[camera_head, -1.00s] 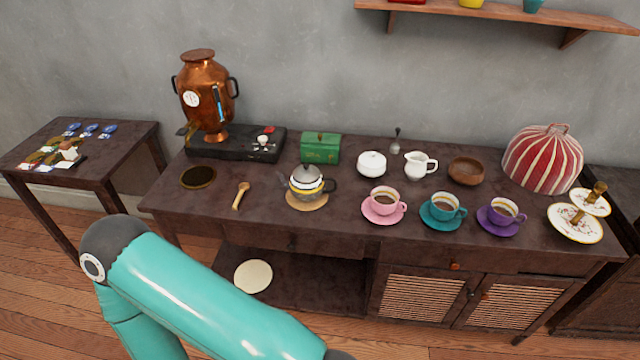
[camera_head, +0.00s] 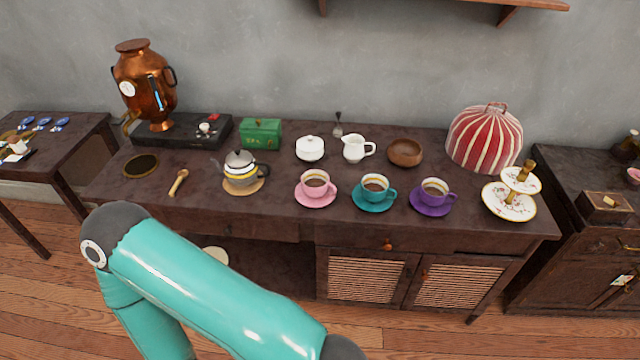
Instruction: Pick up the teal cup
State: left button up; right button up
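The teal cup (camera_head: 374,188) stands upright on a teal saucer (camera_head: 360,204) near the front edge of the dark table, right of the middle. It holds a dark brown drink, and its handle points right. A pink cup (camera_head: 314,185) on its saucer stands to its left and a purple cup (camera_head: 434,190) on its saucer to its right. A teal arm link of mine fills the lower left, well in front of the table. Neither of my grippers shows in the view.
The teapot (camera_head: 240,167) sits on a round mat left of the cups. A white sugar bowl (camera_head: 310,149), a white creamer (camera_head: 354,148) and a wooden bowl (camera_head: 405,153) stand behind them. A tiered plate stand (camera_head: 510,200) and a striped cozy (camera_head: 485,138) are at right.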

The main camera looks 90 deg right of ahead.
aim_at(374, 187)
jog(key=k, duration=1.9)
jog(key=u, duration=1.9)
jog(key=i, duration=0.1)
jog(key=z, duration=3.4)
jog(key=i, duration=0.95)
